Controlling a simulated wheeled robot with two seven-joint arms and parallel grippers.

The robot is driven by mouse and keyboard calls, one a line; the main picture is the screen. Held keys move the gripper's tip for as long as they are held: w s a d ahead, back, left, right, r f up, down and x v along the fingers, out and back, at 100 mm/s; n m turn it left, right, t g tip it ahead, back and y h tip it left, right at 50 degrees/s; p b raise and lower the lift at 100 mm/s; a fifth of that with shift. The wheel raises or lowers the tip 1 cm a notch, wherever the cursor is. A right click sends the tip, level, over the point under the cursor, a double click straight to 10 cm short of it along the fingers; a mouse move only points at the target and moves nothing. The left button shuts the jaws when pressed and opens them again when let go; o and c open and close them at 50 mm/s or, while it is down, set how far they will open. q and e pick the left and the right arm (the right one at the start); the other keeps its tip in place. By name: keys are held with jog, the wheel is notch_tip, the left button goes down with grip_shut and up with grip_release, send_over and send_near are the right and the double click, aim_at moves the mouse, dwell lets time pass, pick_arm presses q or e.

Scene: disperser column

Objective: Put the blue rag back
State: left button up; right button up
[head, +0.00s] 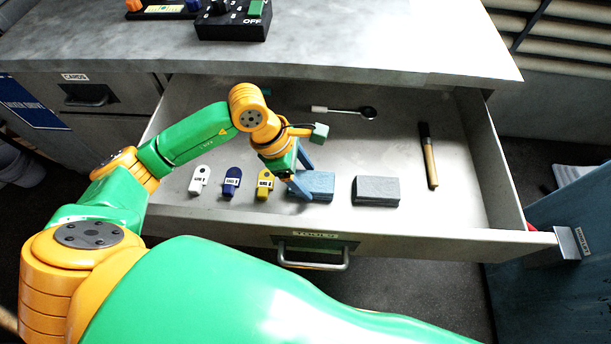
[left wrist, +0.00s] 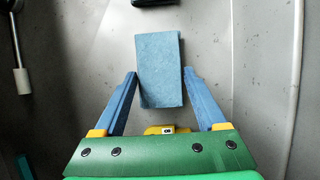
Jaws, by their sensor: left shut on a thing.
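The blue rag (head: 318,185) is a folded, flat blue block in the open drawer (head: 230,216), near the drawer's front. It also shows in the left wrist view (left wrist: 160,62), between the two blue fingers. My left gripper (head: 303,178) reaches down into the drawer, shut on the rag's left end. Whether the rag touches the drawer floor, I cannot tell. A similar grey block (head: 376,191) lies just to its right, a small gap apart. My right gripper is not in view.
White (head: 199,181), dark blue (head: 232,181) and yellow (head: 265,184) tags lie left of the rag. A white-handled tool (head: 345,112) lies at the back, a marker-like stick (head: 428,157) at the right. The drawer floor between them is clear. The grey countertop (head: 330,45) overhangs the back.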

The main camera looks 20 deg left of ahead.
pick_arm(q)
jog(key=shift+f, duration=0.2)
jog(key=shift+f, duration=0.15)
jog(key=o, duration=1.2)
jog(key=shift+o, duration=0.2)
jog(key=shift+r, duration=0.2)
jog(key=v, duration=1.2)
